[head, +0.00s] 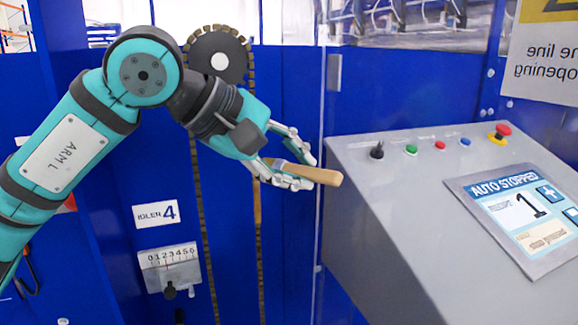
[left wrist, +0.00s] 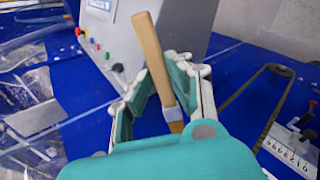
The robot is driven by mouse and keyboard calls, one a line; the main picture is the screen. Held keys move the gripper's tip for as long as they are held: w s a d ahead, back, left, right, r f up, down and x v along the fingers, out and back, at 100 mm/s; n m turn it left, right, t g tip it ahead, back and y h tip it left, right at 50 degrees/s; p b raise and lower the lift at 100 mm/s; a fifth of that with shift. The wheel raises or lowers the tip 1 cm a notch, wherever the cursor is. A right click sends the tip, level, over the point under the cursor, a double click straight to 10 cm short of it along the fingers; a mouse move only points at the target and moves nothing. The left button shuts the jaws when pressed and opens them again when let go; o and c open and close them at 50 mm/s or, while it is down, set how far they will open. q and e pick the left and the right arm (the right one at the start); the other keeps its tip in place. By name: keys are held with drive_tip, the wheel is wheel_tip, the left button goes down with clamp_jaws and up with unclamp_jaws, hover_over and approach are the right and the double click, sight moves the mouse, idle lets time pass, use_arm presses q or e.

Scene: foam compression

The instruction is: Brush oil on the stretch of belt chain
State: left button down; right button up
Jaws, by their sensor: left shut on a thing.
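My left gripper (head: 306,170) is shut on a brush with a pale wooden handle (head: 322,175). In the left wrist view the handle (left wrist: 152,55) points up and away between the fingers, with a light ferrule (left wrist: 171,112) below; the bristles are mostly hidden. The belt chain (head: 258,265) hangs in two vertical runs from a dark sprocket (head: 217,58) on the blue machine. The right run shows a lighter tan stretch (head: 257,208) just below the gripper. The chain loop (left wrist: 262,130) also shows at the right in the left wrist view. My right gripper is not in view.
A grey console (head: 400,200) with knobs, buttons and an "AUTO STOPPED" screen (head: 520,215) stands close at the right of the gripper.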

sight(314, 179)
use_arm(q)
drive_tip(key=shift+s+d, duration=0.1)
drive_tip(key=shift+s+d+f+b, duration=0.15)
drive_tip(key=shift+s+b, duration=0.2)
drive_tip(key=shift+s, duration=0.25)
drive_tip(key=shift+s+d+b, duration=0.15)
drive_tip(key=shift+s+b, duration=0.15)
drive_tip(key=shift+s, duration=0.3)
drive_tip(key=shift+s+d, duration=0.15)
drive_tip(key=shift+s, duration=0.1)
drive_tip(key=shift+r, duration=0.2)
